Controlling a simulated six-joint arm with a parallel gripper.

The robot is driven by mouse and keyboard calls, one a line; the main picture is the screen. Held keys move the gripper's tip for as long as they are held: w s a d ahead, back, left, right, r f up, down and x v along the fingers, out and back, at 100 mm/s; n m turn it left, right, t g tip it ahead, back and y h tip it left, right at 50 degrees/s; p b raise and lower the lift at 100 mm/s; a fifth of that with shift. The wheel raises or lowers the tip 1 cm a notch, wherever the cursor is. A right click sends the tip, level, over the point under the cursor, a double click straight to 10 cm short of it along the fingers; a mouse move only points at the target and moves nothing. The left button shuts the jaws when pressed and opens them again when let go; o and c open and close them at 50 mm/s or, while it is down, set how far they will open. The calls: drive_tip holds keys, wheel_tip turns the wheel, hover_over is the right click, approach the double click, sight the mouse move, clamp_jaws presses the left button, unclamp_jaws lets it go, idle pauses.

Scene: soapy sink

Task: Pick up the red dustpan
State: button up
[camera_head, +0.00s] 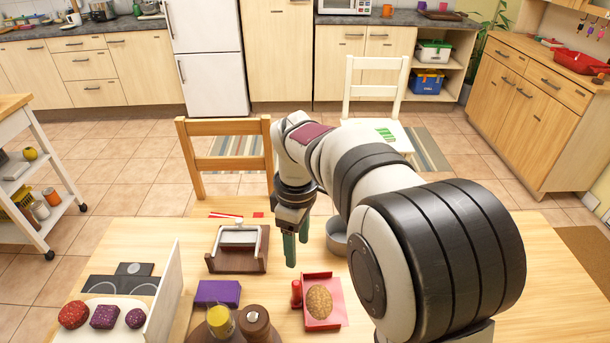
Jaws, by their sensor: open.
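A red, tray-like piece (338,311) lies on the wooden table, right of its middle; it looks like the red dustpan, though I cannot be sure. A brown, speckled oval thing (319,302) lies in it. A small red upright piece (296,294) is at its left side; I cannot tell if it is joined to it. My gripper (297,248) points down above the table, beyond the red tray-like piece and a little to its left. Its greenish fingers are apart, with nothing seen between them.
A brown-framed holder (237,262) stands left of my gripper, and a round metal bowl (336,240) to its right. A purple block (218,292), a pepper mill (256,322) and a yellow-topped jar (221,320) stand at the front. A white upright panel (165,298) is farther left.

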sight(296, 282)
drive_tip(key=shift+n, duration=0.4)
drive_tip(key=f, duration=1.6)
drive_tip(key=shift+w+a+f, duration=0.2)
drive_tip(key=shift+w+a, duration=0.1)
drive_tip(key=shift+w, duration=0.1)
clamp_jaws()
